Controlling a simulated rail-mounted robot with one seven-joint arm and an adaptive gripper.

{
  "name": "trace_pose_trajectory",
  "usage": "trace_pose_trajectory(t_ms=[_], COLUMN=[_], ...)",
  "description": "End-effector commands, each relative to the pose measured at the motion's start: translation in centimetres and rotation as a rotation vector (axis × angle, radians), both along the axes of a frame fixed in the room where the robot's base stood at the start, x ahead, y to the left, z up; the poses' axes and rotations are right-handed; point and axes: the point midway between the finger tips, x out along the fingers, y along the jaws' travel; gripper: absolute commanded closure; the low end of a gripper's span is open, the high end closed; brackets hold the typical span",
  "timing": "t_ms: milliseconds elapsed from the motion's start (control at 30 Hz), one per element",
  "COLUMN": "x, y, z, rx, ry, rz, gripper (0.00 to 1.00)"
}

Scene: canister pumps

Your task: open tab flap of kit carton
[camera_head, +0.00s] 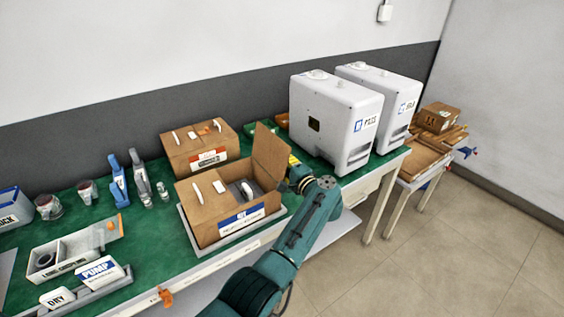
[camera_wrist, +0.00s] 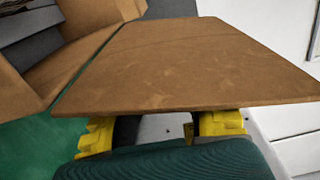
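The kit carton (camera_head: 212,228) is a brown box with a blue-and-white label on its front, on a pale tray. Its right-hand flap (camera_head: 270,155) stands up, and the right part of the box is open, with grey contents and a white curved piece visible. The left part of the top is covered by a brown panel (camera_head: 207,201) with white tabs. In the wrist view the flap (camera_wrist: 190,70) fills the middle and hides the fingertips. My gripper (camera_wrist: 160,128) has its yellow fingers spread apart below the flap's edge. I cannot tell whether they touch it.
A second carton (camera_head: 203,149) with a red label stands behind. Two white canister machines (camera_head: 335,118) (camera_head: 385,98) stand to the right on the green bench (camera_head: 150,235). A grey divided tray (camera_head: 72,254), bottles and jars are at the left.

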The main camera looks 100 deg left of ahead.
Motion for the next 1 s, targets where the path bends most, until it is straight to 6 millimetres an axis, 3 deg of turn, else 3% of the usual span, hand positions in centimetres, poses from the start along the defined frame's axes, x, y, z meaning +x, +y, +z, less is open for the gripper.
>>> trace_pose_trajectory(t_ms=[33,100,467,800,1000], x=[0.0,0.0,0.5,5.9,8.0], y=[0.0,0.0,-0.4,-6.0,-8.3], z=[0.0,0.0,-0.1,0.0,0.0], rx=[0.0,0.0,0.001,0.001,0.0], ry=[0.0,0.0,-0.001,-0.002,0.0], rz=[0.0,0.0,-0.002,-0.005,-0.002], gripper=[0.78,0.65,0.65,0.65,0.65])
